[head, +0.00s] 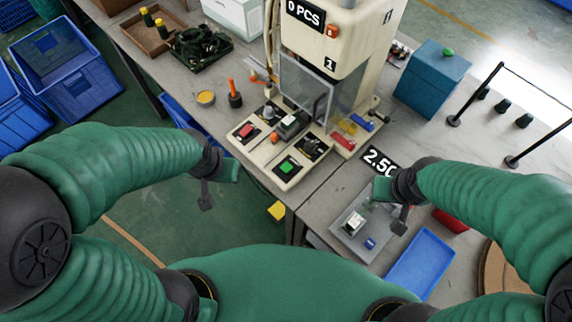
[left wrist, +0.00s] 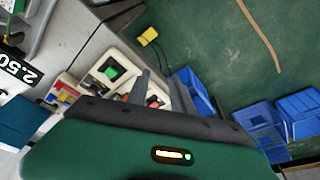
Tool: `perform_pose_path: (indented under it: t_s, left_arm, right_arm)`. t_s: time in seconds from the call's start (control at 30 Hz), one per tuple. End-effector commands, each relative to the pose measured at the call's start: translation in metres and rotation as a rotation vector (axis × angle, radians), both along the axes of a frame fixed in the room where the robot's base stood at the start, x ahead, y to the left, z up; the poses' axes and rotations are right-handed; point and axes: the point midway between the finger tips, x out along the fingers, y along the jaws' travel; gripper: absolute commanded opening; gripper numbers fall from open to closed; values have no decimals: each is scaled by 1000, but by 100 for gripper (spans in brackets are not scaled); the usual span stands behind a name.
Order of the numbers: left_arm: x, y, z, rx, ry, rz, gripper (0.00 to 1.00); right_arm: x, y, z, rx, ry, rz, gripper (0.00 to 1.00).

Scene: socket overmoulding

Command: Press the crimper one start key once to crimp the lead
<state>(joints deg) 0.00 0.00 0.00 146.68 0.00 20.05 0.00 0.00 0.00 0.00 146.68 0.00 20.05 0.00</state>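Crimper one (head: 345,50) is the cream machine marked "1" with a "0 PCS" display, on the bench in the head view. Its front panel has a green key (head: 288,167) and a red key (head: 247,131). The green key also shows in the left wrist view (left wrist: 110,71). My left gripper (head: 206,203) hangs off the bench's front edge, left of the panel and apart from it. Its two fingers (left wrist: 160,80) are parted and empty. My right gripper (head: 399,224) is over a grey tray at the right; its finger gap is unclear. I cannot make out the lead.
A clear guard (head: 307,90) fronts the crimper. An orange-topped tool (head: 234,92) stands left of the panel. The grey tray (head: 345,232) holds small parts, with a blue tray (head: 424,262) beside it. Floor space lies open around my left gripper.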

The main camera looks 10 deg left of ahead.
Motion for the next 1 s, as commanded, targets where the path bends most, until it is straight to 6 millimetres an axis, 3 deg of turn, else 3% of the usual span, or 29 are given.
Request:
perform_pose_path:
  t_s: [0.03,0.2,1.0]
  left_arm:
    - [0,0,0,0,0,0,20]
    - [0,0,0,0,0,0,0]
    - [0,0,0,0,0,0,0]
  right_arm:
    - [0,0,0,0,0,0,0]
    - [0,0,0,0,0,0,0]
    - [0,0,0,0,0,0,0]
